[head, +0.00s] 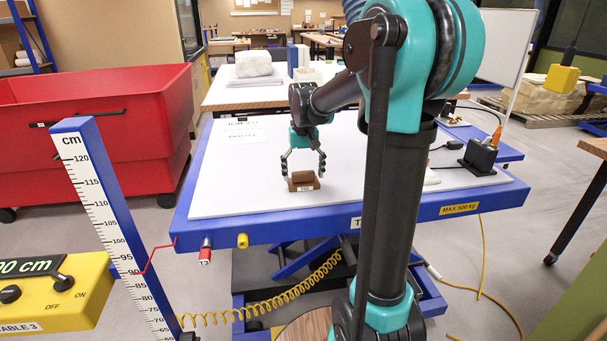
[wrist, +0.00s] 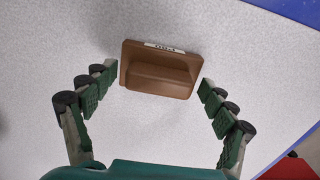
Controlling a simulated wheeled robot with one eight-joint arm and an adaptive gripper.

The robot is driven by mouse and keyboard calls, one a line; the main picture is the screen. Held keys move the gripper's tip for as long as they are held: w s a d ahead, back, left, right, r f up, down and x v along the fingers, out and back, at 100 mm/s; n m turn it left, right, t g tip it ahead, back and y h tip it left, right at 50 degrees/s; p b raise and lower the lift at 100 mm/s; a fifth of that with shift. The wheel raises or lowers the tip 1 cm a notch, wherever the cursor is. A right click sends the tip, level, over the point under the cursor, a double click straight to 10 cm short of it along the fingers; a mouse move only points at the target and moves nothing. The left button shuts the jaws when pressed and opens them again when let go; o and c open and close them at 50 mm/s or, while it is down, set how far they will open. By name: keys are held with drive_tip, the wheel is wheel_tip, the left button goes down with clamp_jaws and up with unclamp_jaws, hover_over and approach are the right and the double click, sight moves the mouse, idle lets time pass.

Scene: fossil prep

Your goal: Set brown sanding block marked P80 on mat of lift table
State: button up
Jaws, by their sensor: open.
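The brown sanding block (head: 304,182) sits on the pale mat (head: 230,185) of the blue-framed lift table (head: 280,232), near its front edge. A small white label shows on its front; it appears to read P80. In the wrist view the block (wrist: 160,72) lies flat on the mat (wrist: 220,40), between and just beyond the fingertips. My gripper (head: 305,172) is open above and around the block, pointing down. In the wrist view the green fingers of my gripper (wrist: 154,80) stand to either side, with a gap visible on the right and a narrow one on the left.
A red bin (head: 90,130) stands left of the table. A height scale (head: 95,200) and a yellow control box (head: 50,290) are in front at left. A black device (head: 480,156) with a cable sits at the table's right. The mat around the block is mostly clear.

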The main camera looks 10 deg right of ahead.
sight(303, 172)
wheel_tip(303, 172, up, 12)
drive_tip(key=shift+r, duration=0.15)
idle(0.5)
